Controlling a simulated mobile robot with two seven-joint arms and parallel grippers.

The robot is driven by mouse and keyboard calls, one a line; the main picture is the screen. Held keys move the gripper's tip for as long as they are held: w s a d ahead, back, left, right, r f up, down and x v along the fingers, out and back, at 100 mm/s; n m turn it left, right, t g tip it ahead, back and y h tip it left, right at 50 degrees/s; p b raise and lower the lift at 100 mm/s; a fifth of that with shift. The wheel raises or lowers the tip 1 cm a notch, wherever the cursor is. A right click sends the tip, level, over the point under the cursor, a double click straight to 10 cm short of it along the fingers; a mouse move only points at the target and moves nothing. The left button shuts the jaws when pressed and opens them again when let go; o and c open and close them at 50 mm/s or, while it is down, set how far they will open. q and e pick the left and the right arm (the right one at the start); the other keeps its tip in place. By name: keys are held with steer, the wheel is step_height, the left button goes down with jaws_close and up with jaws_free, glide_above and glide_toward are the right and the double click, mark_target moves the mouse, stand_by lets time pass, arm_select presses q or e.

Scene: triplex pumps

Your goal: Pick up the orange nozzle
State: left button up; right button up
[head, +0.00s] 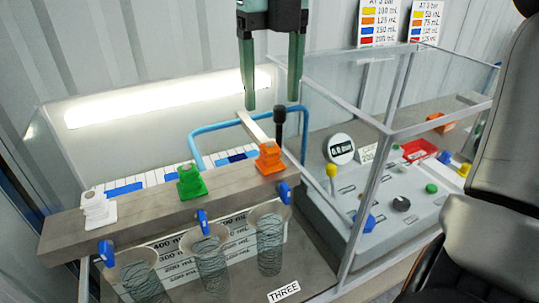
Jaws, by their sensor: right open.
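The orange nozzle (268,158) stands upright near the right end of a grey-brown beam (140,217) in the head view. A green nozzle (191,182) and a white nozzle (97,210) stand further left on the same beam. My right gripper (272,105) has two dark green fingers pointing down. It is open and empty, and its fingertips appear above the orange nozzle in the picture, apart from it. My left gripper is not in view.
A black-topped lever (279,122) stands right behind the orange nozzle, near a blue pipe (212,127). Clear cups (269,240) with blue taps sit in front of the beam. A clear-walled enclosure (383,128) over a control panel is on the right.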

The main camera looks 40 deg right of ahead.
glide_above(270, 145)
steer(key=f, duration=0.4)
steer(key=shift+w+d+f, duration=0.15)
steer(key=shift+d+f, duration=0.1)
steer(key=shift+d, duration=0.05)
steer(key=f, duration=0.4)
steer(key=shift+s+a+p, duration=0.2)
steer(key=shift+a+p, duration=0.15)
steer(key=shift+p, duration=0.05)
steer(key=shift+f, duration=0.6)
jaws_close()
